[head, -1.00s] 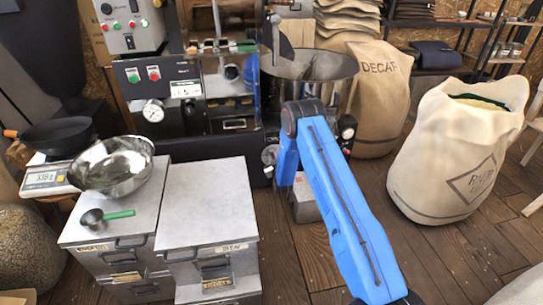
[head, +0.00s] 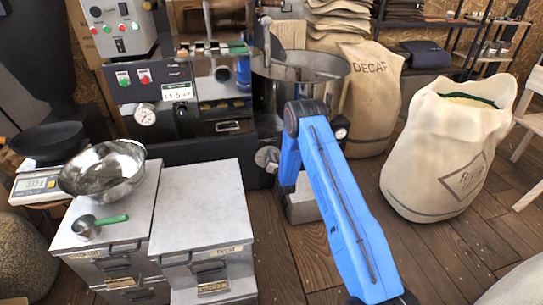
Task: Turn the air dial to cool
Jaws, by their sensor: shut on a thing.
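The roaster's front (head: 205,100) stands at the back centre in the head view. A round grey dial (head: 267,158) sits low on it, just left of my blue arm. Its marking is too small to read, so I cannot tell its setting or whether it is the air dial. My arm reaches up from the bottom right to the roaster, then bends down behind itself. My gripper is hidden behind the arm, so its jaws and their contact do not show.
Two grey metal bins (head: 202,205) stand front left, with a steel bowl (head: 102,168), a green-handled scoop (head: 98,223) and a scale (head: 37,185) on or beside them. A DECAF sack (head: 371,95) and an open sack (head: 445,150) stand right. Wooden floor (head: 430,250) is clear front right.

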